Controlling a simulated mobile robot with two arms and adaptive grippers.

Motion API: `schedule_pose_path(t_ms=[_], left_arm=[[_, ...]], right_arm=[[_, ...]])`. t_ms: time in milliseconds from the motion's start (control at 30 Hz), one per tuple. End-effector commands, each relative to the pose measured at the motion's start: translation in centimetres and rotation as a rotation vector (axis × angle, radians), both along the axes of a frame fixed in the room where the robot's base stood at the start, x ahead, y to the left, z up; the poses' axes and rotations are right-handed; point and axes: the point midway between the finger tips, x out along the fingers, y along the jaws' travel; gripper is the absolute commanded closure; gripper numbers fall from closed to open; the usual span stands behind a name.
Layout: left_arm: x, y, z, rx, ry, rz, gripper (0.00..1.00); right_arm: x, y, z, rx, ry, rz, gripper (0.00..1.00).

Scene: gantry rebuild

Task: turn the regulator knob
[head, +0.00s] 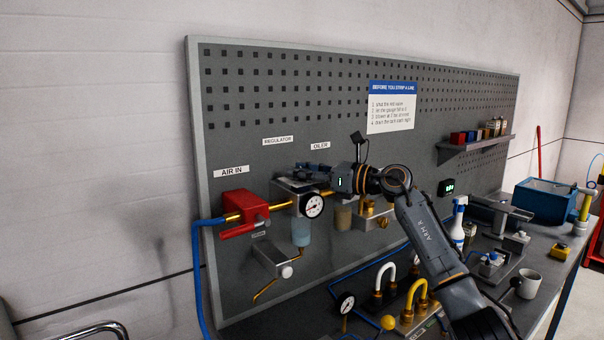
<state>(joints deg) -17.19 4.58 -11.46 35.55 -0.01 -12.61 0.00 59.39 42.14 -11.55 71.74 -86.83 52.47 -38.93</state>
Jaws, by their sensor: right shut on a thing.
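The regulator (288,187) is mounted on the grey pegboard under a small "REGULATOR" label (278,140). It sits in the brass air line, right of the red valve, with a round white gauge (312,205) on its front and a pale bowl (301,232) below. My right gripper (308,172) reaches in from the right, with its dark fingers at the top of the regulator. It is shut on what appears to be the regulator knob; the fingers hide the knob. My left gripper is not in view.
A red air-in valve (245,207) with a blue hose (197,270) is at left. The oiler's bowl (343,217) hangs behind my right wrist. A crowded workbench below holds pipe fittings, a spray bottle (458,222), a mug (528,284) and a blue bin (545,200).

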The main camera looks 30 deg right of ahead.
Motion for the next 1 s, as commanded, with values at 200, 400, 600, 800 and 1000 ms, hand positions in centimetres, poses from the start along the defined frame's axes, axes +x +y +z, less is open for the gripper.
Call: schedule_pose_path(t_ms=[200,400,600,800,1000], left_arm=[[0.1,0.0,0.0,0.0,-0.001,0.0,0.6],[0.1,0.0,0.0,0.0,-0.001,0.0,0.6],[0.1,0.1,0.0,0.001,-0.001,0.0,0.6],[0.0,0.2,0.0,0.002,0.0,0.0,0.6],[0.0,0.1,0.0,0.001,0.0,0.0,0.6]], right_arm=[[0.0,0.1,-0.2,-0.002,0.003,0.001,0.94],[0.0,0.1,-0.2,-0.002,0.002,0.0,0.39],[0.0,0.0,-0.1,-0.001,0.002,-0.001,0.39],[-1.1,-0.9,-0.1,-0.003,0.001,-0.004,0.39],[-4.4,-3.2,-0.3,-0.004,0.004,-0.005,0.39]])
